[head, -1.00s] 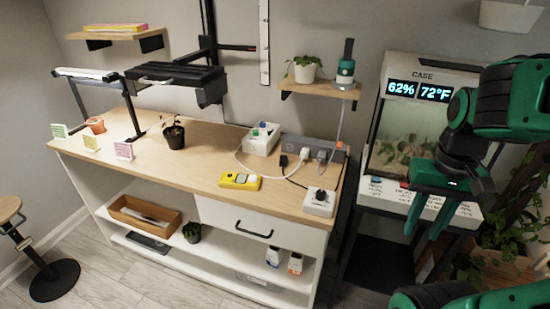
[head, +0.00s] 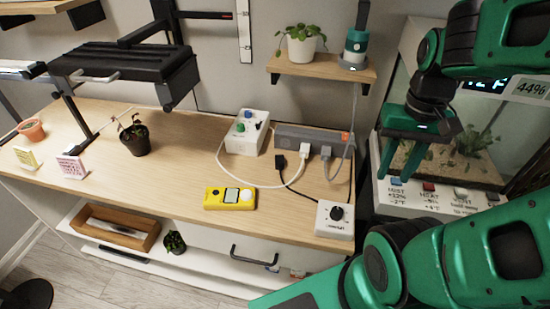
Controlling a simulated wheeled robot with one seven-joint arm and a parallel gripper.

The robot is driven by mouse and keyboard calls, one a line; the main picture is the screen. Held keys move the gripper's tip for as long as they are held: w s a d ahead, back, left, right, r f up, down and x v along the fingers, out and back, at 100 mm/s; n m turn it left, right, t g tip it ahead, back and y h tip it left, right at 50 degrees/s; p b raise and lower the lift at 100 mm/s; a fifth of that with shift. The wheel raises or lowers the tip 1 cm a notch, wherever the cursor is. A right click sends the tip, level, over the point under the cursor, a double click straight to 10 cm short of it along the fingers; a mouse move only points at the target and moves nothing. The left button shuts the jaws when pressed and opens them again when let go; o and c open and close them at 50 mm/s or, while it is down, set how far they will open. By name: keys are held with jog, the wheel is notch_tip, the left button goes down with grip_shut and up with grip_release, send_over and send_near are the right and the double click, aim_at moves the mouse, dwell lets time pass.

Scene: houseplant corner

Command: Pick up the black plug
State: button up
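The black plug (head: 280,162) lies on the wooden tabletop (head: 178,185), just in front of the grey power strip (head: 290,133). It looks apart from the strip's sockets, though contact is hard to judge. A thin black cord runs from it towards the white dial box (head: 335,219). A white plug (head: 304,150) and a grey plug (head: 326,153) sit at the strip to its right. My green gripper (head: 394,174) is raised to the right of the table, in front of the terrarium. Its two fingers point down, apart and empty.
A white box with knobs (head: 247,132) stands left of the strip. A yellow meter (head: 230,198) lies in front. A wall shelf (head: 320,68) with a plant (head: 301,43) and a green-topped device (head: 355,48) hangs above. The terrarium (head: 470,150) stands close right.

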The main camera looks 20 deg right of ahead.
jog(key=shift+o, duration=1.6)
jog(key=shift+s+r, duration=0.25)
jog(key=shift+s, duration=0.05)
jog(key=n, duration=0.3)
send_over(279, 159)
notch_tip(279, 159, down, 8)
jog(key=shift+s+r, duration=0.15)
jog(key=shift+w+f, duration=0.2)
jog(key=shift+f, duration=2.85)
grip_shut()
